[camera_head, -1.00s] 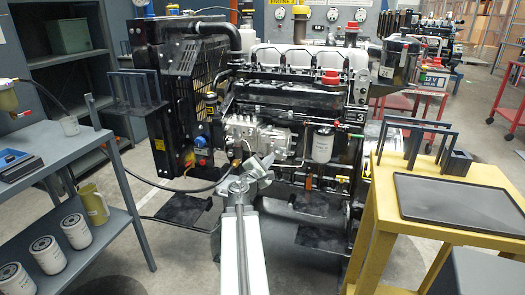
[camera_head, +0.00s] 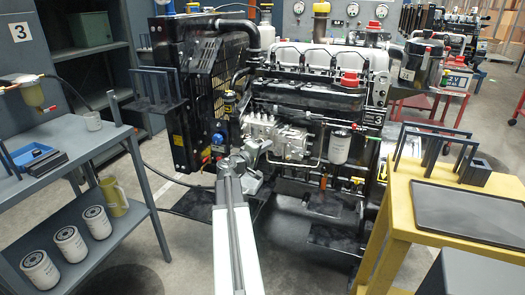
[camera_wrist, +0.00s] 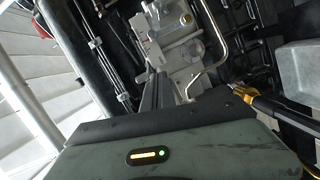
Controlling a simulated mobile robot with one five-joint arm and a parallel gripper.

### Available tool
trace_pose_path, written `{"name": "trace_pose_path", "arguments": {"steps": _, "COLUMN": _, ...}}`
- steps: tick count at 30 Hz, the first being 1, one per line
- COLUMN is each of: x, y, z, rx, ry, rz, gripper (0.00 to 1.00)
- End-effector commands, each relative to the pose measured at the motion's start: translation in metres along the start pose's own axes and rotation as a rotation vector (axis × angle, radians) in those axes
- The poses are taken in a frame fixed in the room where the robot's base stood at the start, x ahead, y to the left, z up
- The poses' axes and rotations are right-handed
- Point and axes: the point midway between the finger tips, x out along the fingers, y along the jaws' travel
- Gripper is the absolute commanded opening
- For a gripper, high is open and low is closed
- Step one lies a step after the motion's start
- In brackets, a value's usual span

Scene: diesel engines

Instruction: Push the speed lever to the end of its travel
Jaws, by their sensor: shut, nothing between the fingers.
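The engine's silver injection pump (camera_head: 285,135) sits on the near side of the black engine block. It also shows in the wrist view (camera_wrist: 172,22), at the top. I cannot pick out the speed lever for certain; it is small or hidden near the pump and my gripper. My gripper (camera_head: 252,160) is in front of the engine, just left of and below the pump. In the wrist view my dark fingers (camera_wrist: 157,90) are shut and empty, pointing at the pump's lower part. I cannot tell whether they touch anything.
A bent metal pipe (camera_wrist: 212,55) runs close right of my fingers. A grey shelf cart (camera_head: 75,165) stands at left, a yellow table (camera_head: 400,205) with a black tray (camera_head: 470,212) at right.

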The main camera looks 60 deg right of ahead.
Motion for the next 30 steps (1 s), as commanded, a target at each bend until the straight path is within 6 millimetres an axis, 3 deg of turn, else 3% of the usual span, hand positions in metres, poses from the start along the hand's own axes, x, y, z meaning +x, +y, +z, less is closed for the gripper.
{"name": "trace_pose_path", "arguments": {"steps": 1, "x": 0.015, "y": -0.001, "z": -0.001, "rx": 0.000, "ry": -0.002, "rz": 0.001, "gripper": 0.00}}
{"name": "trace_pose_path", "arguments": {"steps": 5, "x": 0.042, "y": -0.001, "z": 0.000, "rx": 0.000, "ry": -0.002, "rz": 0.001, "gripper": 0.00}}
{"name": "trace_pose_path", "arguments": {"steps": 6, "x": 0.038, "y": -0.002, "z": 0.013, "rx": 0.000, "ry": -0.003, "rz": 0.001, "gripper": 0.00}}
{"name": "trace_pose_path", "arguments": {"steps": 9, "x": 0.041, "y": -0.001, "z": 0.028, "rx": 0.000, "ry": -0.002, "rz": 0.001, "gripper": 0.00}}
{"name": "trace_pose_path", "arguments": {"steps": 15, "x": 0.044, "y": 0.000, "z": 0.040, "rx": 0.000, "ry": -0.001, "rz": 0.000, "gripper": 0.00}}
{"name": "trace_pose_path", "arguments": {"steps": 25, "x": 0.044, "y": 0.001, "z": 0.040, "rx": 0.001, "ry": 0.000, "rz": 0.000, "gripper": 0.00}}
{"name": "trace_pose_path", "arguments": {"steps": 30, "x": 0.032, "y": -0.002, "z": 0.024, "rx": 0.042, "ry": 0.026, "rz": -0.018, "gripper": 0.00}}
